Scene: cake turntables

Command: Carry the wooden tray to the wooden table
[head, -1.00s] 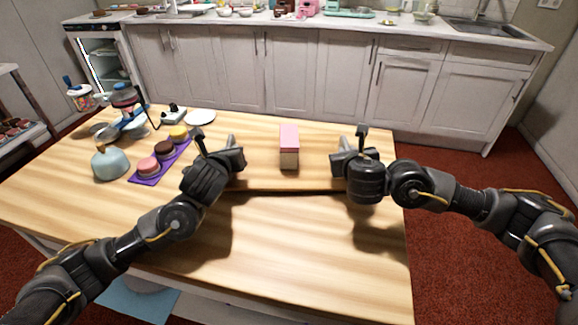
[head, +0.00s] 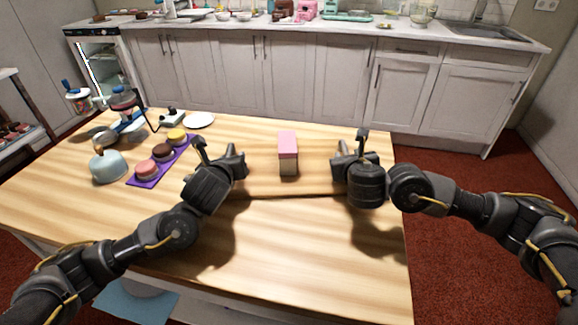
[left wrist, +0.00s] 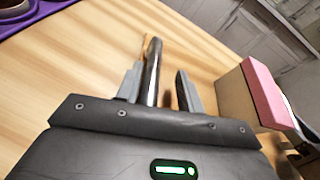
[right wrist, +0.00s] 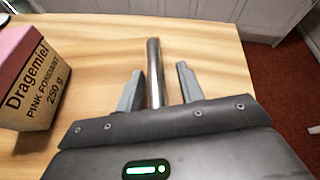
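The wooden tray (head: 262,181) hangs level between my two grippers, low over or touching the wooden table (head: 300,245); I cannot tell which. A pink-topped fondant box (head: 288,152) stands upright on it; its label shows in the right wrist view (right wrist: 35,85). My left gripper (head: 230,162) is at the tray's left end and my right gripper (head: 345,160) at its right end. In the left wrist view a metal handle bar (left wrist: 152,75) lies between narrowed fingers; another bar (right wrist: 153,75) lies likewise in the right wrist view. Small gaps show beside the bars; fingertip contact is unclear.
Cabinets (head: 300,80) with a counter stand behind. The table's front middle is clear.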

